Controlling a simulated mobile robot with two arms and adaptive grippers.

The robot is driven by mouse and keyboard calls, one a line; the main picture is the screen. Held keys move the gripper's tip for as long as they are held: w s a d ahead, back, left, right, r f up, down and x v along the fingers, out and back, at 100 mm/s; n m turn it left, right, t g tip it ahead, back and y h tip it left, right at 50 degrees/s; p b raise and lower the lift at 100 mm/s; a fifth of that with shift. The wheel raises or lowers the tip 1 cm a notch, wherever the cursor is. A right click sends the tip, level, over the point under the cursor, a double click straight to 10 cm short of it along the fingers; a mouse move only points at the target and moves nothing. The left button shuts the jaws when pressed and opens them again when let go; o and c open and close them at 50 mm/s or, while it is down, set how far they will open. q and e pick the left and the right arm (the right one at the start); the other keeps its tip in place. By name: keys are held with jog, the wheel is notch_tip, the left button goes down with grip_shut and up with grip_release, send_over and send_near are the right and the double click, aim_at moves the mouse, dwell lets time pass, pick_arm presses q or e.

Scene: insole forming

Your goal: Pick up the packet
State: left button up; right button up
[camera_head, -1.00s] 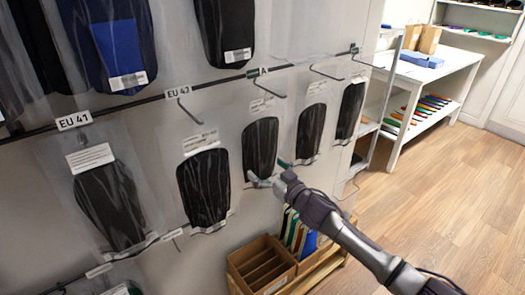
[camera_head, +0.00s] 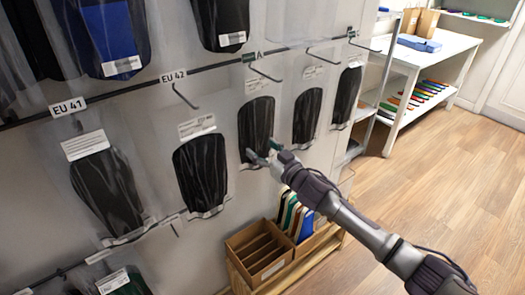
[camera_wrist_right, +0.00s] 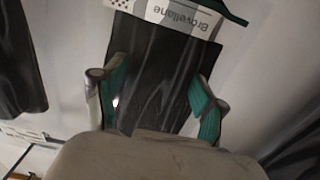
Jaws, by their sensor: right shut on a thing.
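A clear packet with a dark insole (camera_head: 256,118) hangs on the rack in the lower row, with a pale label at its top. My right gripper (camera_head: 263,152) is at its lower part, its fingers shut on the packet. In the right wrist view the packet (camera_wrist_right: 152,75) lies between the two green-padded fingers (camera_wrist_right: 158,95), with a white printed label at its top. The packet still hangs upright against the rack. My left gripper is not in view.
Similar packets hang close on both sides, one to the left (camera_head: 201,170) and one to the right (camera_head: 307,115). Metal hooks stick out along a dark rail (camera_head: 225,78) above. A cardboard box (camera_head: 262,255) stands below. Open floor lies to the right.

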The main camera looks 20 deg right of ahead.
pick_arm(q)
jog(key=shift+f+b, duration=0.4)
pick_arm(e)
jog(key=v, duration=1.8)
